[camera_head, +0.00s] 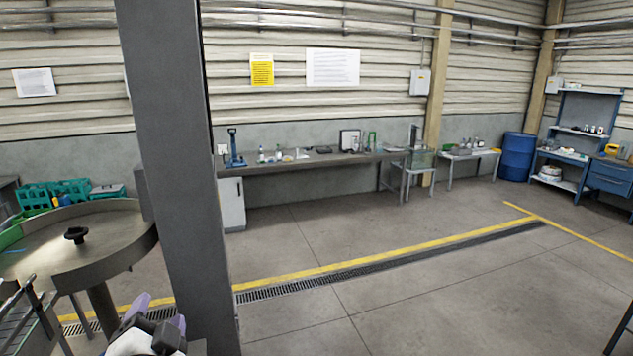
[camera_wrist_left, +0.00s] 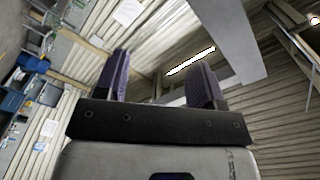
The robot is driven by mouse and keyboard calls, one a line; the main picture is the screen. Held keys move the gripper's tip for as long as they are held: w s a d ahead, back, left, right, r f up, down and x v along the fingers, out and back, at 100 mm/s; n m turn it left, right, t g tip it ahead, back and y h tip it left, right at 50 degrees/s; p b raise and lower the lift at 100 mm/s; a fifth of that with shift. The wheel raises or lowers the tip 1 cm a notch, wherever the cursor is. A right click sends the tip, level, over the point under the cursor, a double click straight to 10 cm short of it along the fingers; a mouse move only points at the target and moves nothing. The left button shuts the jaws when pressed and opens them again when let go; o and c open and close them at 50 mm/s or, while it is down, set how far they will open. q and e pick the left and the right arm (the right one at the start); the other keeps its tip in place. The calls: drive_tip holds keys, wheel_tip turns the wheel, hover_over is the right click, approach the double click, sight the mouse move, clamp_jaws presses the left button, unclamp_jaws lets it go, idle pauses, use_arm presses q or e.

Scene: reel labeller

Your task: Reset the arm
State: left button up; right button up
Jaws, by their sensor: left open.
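My left gripper (camera_head: 158,322) shows at the bottom of the head view, left of centre, in front of the foot of a grey post. Its two purple fingers stand apart with nothing between them. In the left wrist view the same gripper (camera_wrist_left: 160,82) points up toward the wall and ceiling, with both fingers spread and empty. My right gripper is in neither view.
A thick grey post (camera_head: 170,130) stands close by the left gripper. A round metal table (camera_head: 105,240) with a black knob is at the left. A long workbench (camera_head: 300,161) lines the back wall. The floor (camera_head: 420,290) at centre and right is clear.

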use_arm(q)
drive_tip(key=s+d+f+n+g+h+p, duration=0.2)
drive_tip(key=s+f+g, duration=0.5)
drive_tip(key=s+f, duration=0.8)
drive_tip(key=s+d+f+n+g+h+p, duration=0.2)
drive_tip(key=s+f+g+p, duration=0.3)
drive_tip(key=s+f, duration=1)
drive_tip(key=s+n+g+h, duration=0.1)
drive_tip(key=s, duration=0.4)
drive_tip(key=shift+f+n+g, duration=0.3)
drive_tip(key=shift+f+g, duration=0.05)
drive_tip(key=shift+g, duration=0.05)
